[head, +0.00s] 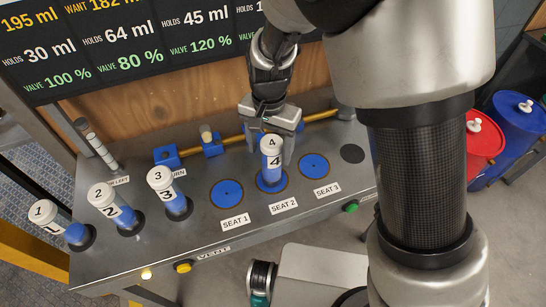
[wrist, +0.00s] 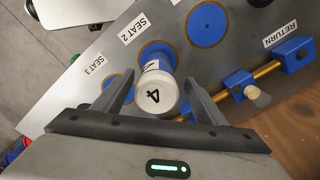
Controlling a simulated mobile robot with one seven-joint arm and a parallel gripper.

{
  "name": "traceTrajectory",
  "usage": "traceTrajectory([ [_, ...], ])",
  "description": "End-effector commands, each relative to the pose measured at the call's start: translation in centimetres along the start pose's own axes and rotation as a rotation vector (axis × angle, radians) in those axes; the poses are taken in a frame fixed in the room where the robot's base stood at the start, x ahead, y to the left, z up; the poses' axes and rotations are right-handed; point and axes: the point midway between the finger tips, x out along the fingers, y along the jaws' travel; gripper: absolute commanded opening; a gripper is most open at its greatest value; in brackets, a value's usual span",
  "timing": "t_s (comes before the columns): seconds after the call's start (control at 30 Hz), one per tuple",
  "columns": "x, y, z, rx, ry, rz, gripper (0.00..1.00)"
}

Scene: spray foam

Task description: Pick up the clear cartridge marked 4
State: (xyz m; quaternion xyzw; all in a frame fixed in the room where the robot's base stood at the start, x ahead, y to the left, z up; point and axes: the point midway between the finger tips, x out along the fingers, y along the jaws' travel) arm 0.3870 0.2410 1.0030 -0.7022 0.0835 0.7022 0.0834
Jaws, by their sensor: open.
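The cartridge marked 4 (head: 271,164) has a white cap and a white label, both bearing a 4, with blue below. It stands upright on the blue disc of seat 2 (head: 283,206). My gripper (head: 270,148) is open from behind and above it, with its fingers to either side of the cartridge. In the wrist view, the capped end of the cartridge (wrist: 156,93) shows between the two open fingers (wrist: 160,92). Visible gaps remain beside the cap there. Whether a finger touches the body lower down is hard to tell.
Cartridges 1 (head: 60,224), 2 (head: 117,209) and 3 (head: 170,192) stand in holes at the left. The discs of seat 1 (head: 227,193) and seat 3 (head: 314,165) are empty. A brass pipe (head: 318,116) with blue fittings runs behind the gripper.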

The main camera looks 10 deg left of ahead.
Motion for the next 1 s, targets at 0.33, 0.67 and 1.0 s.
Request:
traceTrajectory([
  [0.33,4.4,0.5,-0.1,0.000,-0.002,0.002,0.65],
  [0.67,5.2,0.4,-0.1,-0.001,0.000,0.000,0.65],
  [1.0,5.2,0.4,-0.1,-0.001,0.000,0.000,0.11],
])
